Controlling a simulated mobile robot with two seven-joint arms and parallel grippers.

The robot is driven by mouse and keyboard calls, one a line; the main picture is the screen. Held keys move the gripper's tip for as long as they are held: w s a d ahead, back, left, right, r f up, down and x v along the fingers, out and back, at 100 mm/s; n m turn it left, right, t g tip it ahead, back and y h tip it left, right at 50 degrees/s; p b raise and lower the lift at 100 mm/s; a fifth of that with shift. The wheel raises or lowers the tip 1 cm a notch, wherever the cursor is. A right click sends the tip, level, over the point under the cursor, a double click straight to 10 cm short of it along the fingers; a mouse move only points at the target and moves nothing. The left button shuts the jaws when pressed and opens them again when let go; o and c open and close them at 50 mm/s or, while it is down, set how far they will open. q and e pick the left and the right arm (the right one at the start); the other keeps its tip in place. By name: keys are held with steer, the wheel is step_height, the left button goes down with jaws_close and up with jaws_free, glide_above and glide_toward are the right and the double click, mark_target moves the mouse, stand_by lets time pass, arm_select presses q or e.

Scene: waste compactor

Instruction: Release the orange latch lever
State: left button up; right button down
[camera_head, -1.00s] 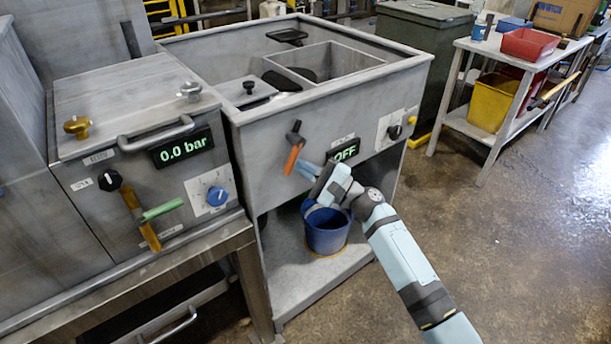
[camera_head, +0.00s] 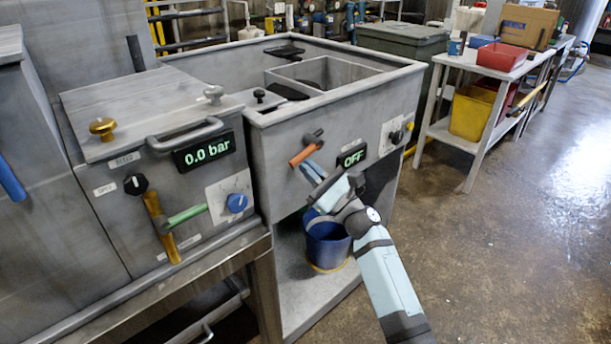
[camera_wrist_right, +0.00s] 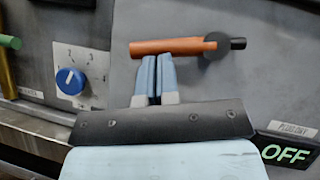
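The orange latch lever (camera_head: 303,155) is on the front panel of the grey sink-like unit, left of the OFF display. It points left from its dark pivot (camera_head: 313,137), roughly along the panel's horizontal. It lies almost level across the right wrist view (camera_wrist_right: 165,47). My right gripper (camera_head: 308,166) is at the lever's lower side. In the right wrist view its two blue fingers (camera_wrist_right: 156,58) are together with only a thin gap, tips at the lever's lower edge. The lever is not between them. I cannot tell whether they touch it. My left gripper is out of view.
The OFF display (camera_head: 352,157) is close to my right wrist. A blue bucket (camera_head: 327,245) stands on the shelf below. To the left are a green lever (camera_head: 188,216), a blue knob (camera_head: 236,203) and a 0.0 bar display (camera_head: 204,151). Open floor lies to the right.

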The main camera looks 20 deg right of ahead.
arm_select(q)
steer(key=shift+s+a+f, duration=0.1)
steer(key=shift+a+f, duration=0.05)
arm_select(e)
steer(key=shift+s+a+r, duration=0.1)
steer(key=shift+a+r, duration=0.2)
steer(key=shift+r, duration=0.2)
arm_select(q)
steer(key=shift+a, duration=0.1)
arm_select(e)
steer(key=shift+a+r, duration=0.1)
steer(key=shift+s, duration=0.1)
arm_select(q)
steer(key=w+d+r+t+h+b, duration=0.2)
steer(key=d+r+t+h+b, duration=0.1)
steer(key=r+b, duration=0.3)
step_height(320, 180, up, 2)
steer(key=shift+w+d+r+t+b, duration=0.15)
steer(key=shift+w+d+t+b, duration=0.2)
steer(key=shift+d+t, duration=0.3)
arm_select(e)
steer(key=v, duration=1.4)
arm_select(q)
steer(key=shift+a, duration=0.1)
